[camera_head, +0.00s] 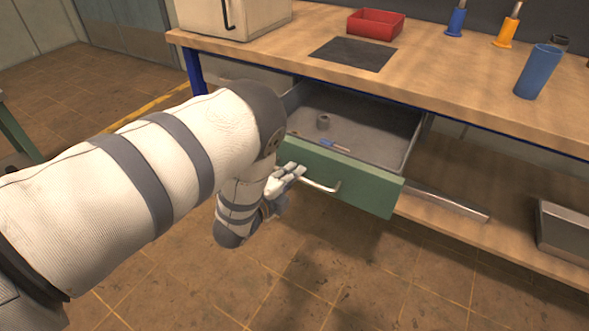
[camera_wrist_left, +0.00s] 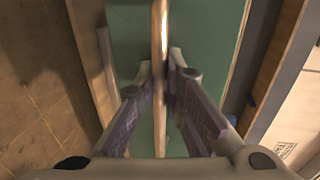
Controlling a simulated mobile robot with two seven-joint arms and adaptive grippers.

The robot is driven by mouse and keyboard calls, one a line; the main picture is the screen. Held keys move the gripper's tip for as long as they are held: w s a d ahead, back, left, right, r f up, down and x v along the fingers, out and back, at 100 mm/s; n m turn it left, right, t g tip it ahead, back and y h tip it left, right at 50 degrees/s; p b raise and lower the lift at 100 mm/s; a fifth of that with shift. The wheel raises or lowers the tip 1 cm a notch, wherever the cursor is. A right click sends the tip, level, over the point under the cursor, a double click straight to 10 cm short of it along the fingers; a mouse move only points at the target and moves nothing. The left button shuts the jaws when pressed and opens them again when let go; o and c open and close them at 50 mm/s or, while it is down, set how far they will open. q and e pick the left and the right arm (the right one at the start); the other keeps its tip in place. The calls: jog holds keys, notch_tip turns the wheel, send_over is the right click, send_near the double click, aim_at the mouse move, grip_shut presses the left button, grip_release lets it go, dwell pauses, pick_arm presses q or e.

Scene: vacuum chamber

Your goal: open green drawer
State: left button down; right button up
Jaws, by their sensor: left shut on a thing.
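The green drawer (camera_head: 345,178) under the workbench stands pulled out, and its grey inside shows. A small grey cylindrical part and a blue-handled tool (camera_head: 334,146) lie in it. The drawer's light metal bar handle (camera_head: 326,187) runs across its front. My left gripper (camera_head: 291,173) is at the left part of this handle and is shut on it. In the left wrist view the handle (camera_wrist_left: 160,50) runs between the two fingers (camera_wrist_left: 161,85), with the green front (camera_wrist_left: 205,40) behind it. My right gripper is not in view.
The wooden workbench (camera_head: 450,85) carries a red bin (camera_head: 375,24), a dark mat (camera_head: 353,54), a blue cup (camera_head: 538,72) and a pale cabinet (camera_head: 232,14). A lower shelf (camera_head: 470,240) holds a metal box (camera_head: 565,230). The tiled floor before the drawer is clear.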

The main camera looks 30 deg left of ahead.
pick_arm(q)
jog(key=shift+s, duration=0.1)
dwell(0.3)
jog(key=c, duration=2)
grip_release()
jog(key=shift+o, duration=0.2)
jog(key=v, duration=1.2)
jog(key=shift+s+f, duration=0.1)
